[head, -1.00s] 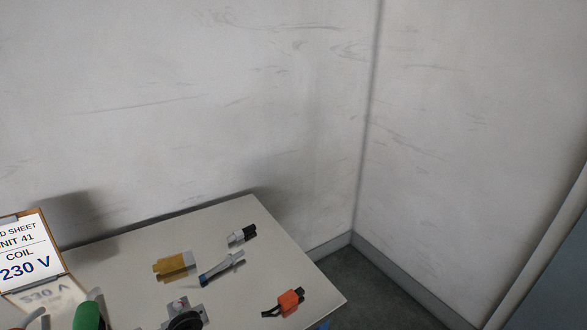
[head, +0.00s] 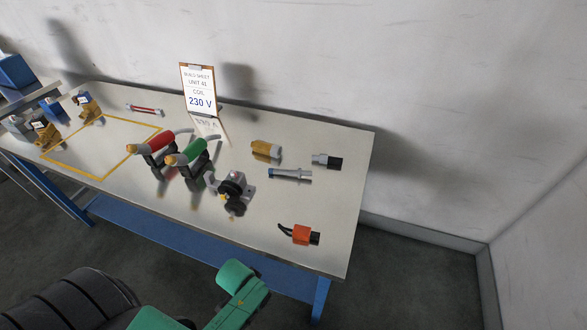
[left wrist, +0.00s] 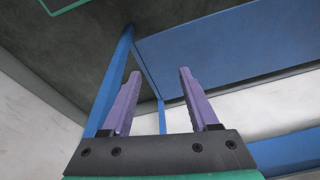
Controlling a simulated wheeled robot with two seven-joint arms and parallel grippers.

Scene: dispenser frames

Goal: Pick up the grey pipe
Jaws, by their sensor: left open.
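A grey tubular piece (head: 290,175) with a dark blue end lies flat on the right part of the table in the head view; it looks like the grey pipe. Nothing touches it. My left gripper (left wrist: 158,78) shows only in the left wrist view, with its two purple fingers apart and nothing between them. Blue table legs and a blue panel show beyond the fingers; the pipe is not in that view. My right gripper is in neither current view.
Around the pipe lie a yellow part (head: 266,149), a grey-and-black connector (head: 327,161), an orange connector (head: 302,235) and a black-and-grey device (head: 233,190). Red (head: 157,143) and green (head: 187,153) handled tools stand left of it. A sign (head: 199,91) stands behind, before the wall.

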